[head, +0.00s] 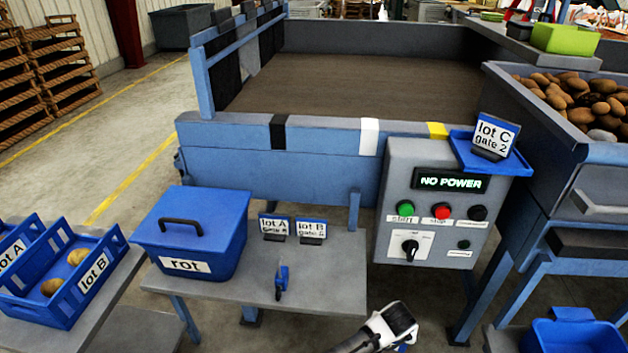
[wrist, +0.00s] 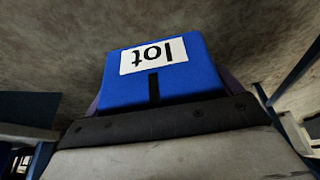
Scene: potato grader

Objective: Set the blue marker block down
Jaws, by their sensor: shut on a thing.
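My gripper (head: 398,322) is low at the bottom centre of the head view, in front of the grey table. It is shut on the blue marker block (wrist: 192,82), which fills the middle of the wrist view. The block has a white label reading "lot", upside down there, and a short black strip below it. Only a sliver of blue shows under my gripper in the head view. Grey concrete floor lies behind the block in the wrist view; I see no contact with a surface.
The grey table (head: 225,287) holds a blue rot bin (head: 190,245), lot A (head: 275,227) and lot B (head: 311,231) markers and a small blue-and-black item (head: 281,281).

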